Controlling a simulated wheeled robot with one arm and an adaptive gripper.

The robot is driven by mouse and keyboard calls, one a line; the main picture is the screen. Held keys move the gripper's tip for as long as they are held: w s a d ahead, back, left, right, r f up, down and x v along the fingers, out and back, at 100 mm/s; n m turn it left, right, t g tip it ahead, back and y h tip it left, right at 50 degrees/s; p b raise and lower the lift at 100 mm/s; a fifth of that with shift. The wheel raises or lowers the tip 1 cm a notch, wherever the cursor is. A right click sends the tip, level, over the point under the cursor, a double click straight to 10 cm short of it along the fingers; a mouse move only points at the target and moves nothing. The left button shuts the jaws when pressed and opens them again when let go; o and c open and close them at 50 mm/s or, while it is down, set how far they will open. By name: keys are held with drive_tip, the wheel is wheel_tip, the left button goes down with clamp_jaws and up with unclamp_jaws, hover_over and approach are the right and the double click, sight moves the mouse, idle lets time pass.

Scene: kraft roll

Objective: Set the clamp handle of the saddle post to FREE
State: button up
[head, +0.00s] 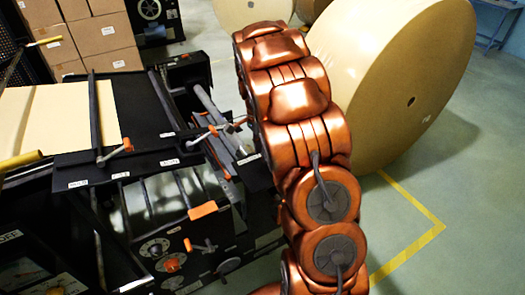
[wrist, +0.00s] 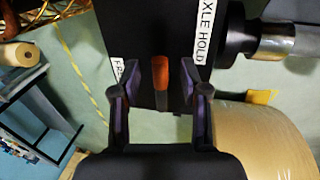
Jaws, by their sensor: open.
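In the wrist view, the clamp handle (wrist: 160,78) has an orange grip on a short grey stem and stands in front of a black plate (wrist: 150,30). A white label starting with F (wrist: 117,72) is left of the handle, its rest hidden by a finger. A label reading "XLE HOLD" (wrist: 205,32), cut off at the top, is on the right. My gripper (wrist: 160,75) is open, one finger on each side of the handle with gaps on both sides. I cannot make out the gripper in the head view, where my copper arm covers that area.
A black machine (head: 130,200) with several orange-tipped levers and a paper sheet (head: 60,120) fills the left. A large kraft roll (head: 400,70) stands right of my arm. Cardboard boxes (head: 100,35) are behind. Floor (head: 460,220) at the right is clear.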

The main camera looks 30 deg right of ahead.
drive_tip(key=shift+s+f, duration=0.15)
drive_tip(key=shift+f, duration=0.5)
drive_tip(key=shift+c, duration=0.3)
clamp_jaws()
